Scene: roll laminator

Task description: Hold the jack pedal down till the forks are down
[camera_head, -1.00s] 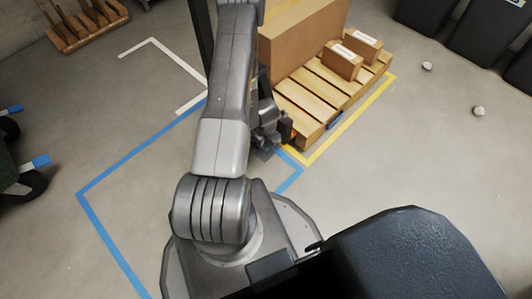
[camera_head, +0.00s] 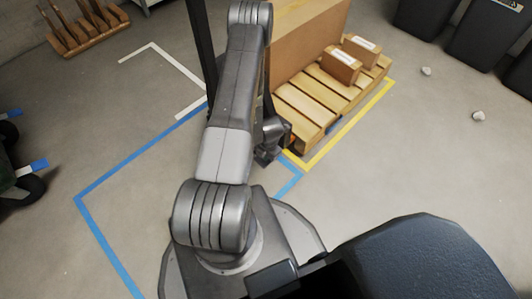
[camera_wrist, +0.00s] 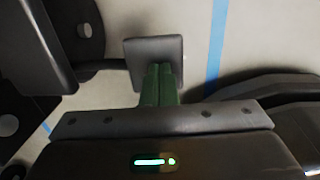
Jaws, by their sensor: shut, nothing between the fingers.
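The jack pedal (camera_wrist: 153,48) looks like a dark square plate on an arm in the wrist view. My gripper (camera_wrist: 160,72) has its green fingers closed together, with the tips over the near part of the plate. They appear to touch it, but the exact contact cannot be told. In the head view my gripper (camera_head: 266,156) is low beside the near left end of the loaded pallet (camera_head: 305,103), partly behind my arm. The pedal is not clear there. The forks are hidden under the pallet, so their height cannot be told.
A large carton (camera_head: 305,35) and two small boxes (camera_head: 341,66) sit on the pallet. A dark upright post (camera_head: 202,45) stands left of my arm. Blue tape (camera_head: 98,235) and yellow tape (camera_head: 350,122) mark the floor. Black bins (camera_head: 475,35) stand at upper right. The right floor is mostly clear.

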